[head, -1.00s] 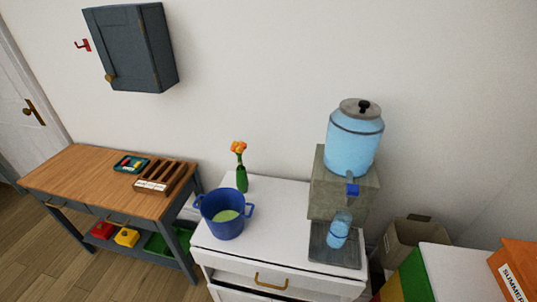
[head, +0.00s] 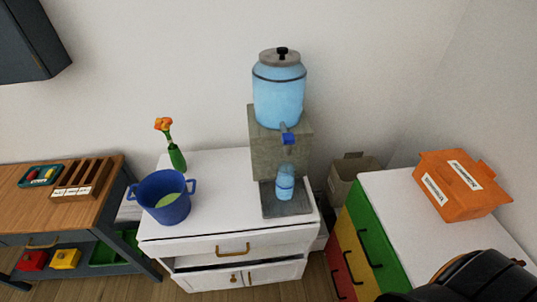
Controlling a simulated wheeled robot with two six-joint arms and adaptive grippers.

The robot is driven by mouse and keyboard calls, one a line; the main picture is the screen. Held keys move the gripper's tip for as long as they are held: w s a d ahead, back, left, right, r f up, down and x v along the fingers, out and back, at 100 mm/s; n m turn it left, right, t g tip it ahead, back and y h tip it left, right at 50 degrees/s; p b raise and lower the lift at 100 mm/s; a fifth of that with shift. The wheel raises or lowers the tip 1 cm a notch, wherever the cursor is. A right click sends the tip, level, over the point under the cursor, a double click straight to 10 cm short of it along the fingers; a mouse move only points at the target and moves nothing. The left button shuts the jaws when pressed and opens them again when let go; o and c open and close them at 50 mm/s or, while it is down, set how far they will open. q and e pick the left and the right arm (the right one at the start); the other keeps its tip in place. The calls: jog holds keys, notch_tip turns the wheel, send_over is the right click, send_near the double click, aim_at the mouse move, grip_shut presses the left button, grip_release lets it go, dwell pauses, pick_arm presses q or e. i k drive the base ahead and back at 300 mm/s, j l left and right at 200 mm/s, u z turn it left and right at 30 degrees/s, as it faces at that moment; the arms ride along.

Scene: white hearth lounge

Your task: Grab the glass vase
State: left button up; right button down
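A slim green vase (head: 177,158) holding orange flowers (head: 164,126) stands upright at the back left of the white cabinet top (head: 225,195). It is the only vase I see; whether it is glass I cannot tell for sure. A blue two-handled pot (head: 165,205) with something light green inside stands in front of it and slightly left, close to its base. Neither of my grippers shows in the head view. A rounded black part, which looks like my own arm, shows at the bottom right corner, far from the vase.
A drink dispenser (head: 279,97) on a stone stand has a light-blue bottle (head: 285,183) under its tap. A wooden-topped workbench (head: 25,209) stands left. Coloured drawers (head: 369,233) and an orange box (head: 460,186) are right. The cabinet top's middle is clear.

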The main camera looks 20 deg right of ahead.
aim_at(284, 191)
jog(key=i+j+z, duration=0.1)
jog(key=j+z, duration=0.2)
jog(key=j, duration=0.75)
jog(key=j+z, duration=0.35)
jog(key=j, duration=0.7)
